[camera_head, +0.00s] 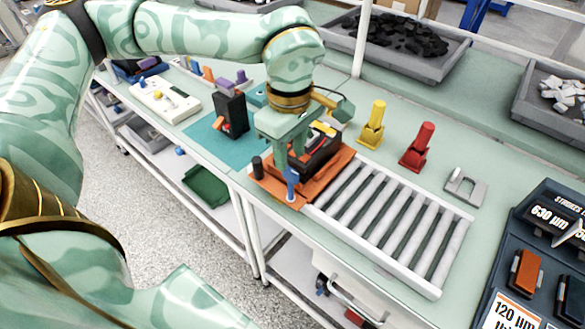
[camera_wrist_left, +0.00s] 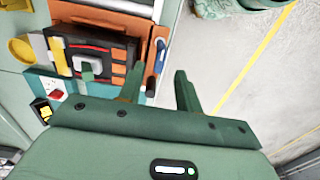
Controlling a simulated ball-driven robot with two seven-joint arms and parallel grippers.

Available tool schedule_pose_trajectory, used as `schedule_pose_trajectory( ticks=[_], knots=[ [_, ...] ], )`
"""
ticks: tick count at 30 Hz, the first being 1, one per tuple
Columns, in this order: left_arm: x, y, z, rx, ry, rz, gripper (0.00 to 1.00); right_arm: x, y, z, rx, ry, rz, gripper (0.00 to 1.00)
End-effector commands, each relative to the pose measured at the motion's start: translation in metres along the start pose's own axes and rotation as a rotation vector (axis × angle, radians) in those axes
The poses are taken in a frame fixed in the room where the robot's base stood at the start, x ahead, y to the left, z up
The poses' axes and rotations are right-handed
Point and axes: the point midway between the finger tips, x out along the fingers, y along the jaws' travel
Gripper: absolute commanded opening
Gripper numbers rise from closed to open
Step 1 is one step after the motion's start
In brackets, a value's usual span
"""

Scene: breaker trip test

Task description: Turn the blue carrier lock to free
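The blue carrier lock (camera_head: 292,180) is a small upright blue handle on the front corner of the orange carrier (camera_head: 270,184). A black breaker unit (camera_head: 318,158) sits on that carrier. My left gripper (camera_head: 289,164) points down over the carrier's front edge, close to the lock. In the left wrist view its two fingers (camera_wrist_left: 159,70) stand apart, and the blue lock (camera_wrist_left: 160,52) shows between them, nearer the left finger. I cannot tell whether a finger touches it. The orange carrier (camera_wrist_left: 145,38) and black unit also show there. My right gripper is not in view.
A roller conveyor (camera_head: 395,225) joins the carrier on the right. A yellow stand (camera_head: 372,125), a red stand (camera_head: 417,147) and a grey bracket (camera_head: 465,187) stand behind it. A black block (camera_head: 231,115) stands on the teal mat (camera_head: 212,141). The floor in front is free.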

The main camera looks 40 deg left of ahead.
Motion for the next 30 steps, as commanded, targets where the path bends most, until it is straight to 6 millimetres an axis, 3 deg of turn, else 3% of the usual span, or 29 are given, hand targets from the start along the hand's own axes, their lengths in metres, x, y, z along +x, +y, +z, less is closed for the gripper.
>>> schedule_pose_trajectory(
  ticks=[1,6,18,22,30],
  knots=[
    [0.013,0.0,0.0,0.0,-0.001,-0.005,0.35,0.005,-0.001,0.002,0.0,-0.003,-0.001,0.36],
    [0.036,0.0,0.0,0.0,0.0,-0.002,0.35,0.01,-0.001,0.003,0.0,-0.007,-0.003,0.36],
    [0.044,0.0,0.001,0.0,-0.001,0.001,0.35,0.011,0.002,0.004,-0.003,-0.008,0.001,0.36],
    [0.044,0.0,0.001,0.0,-0.001,0.0,0.01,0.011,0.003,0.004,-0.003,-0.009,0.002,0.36],
    [0.044,0.0,0.001,-0.007,-0.001,0.0,0.0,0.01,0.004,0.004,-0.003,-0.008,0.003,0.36]
  ],
)
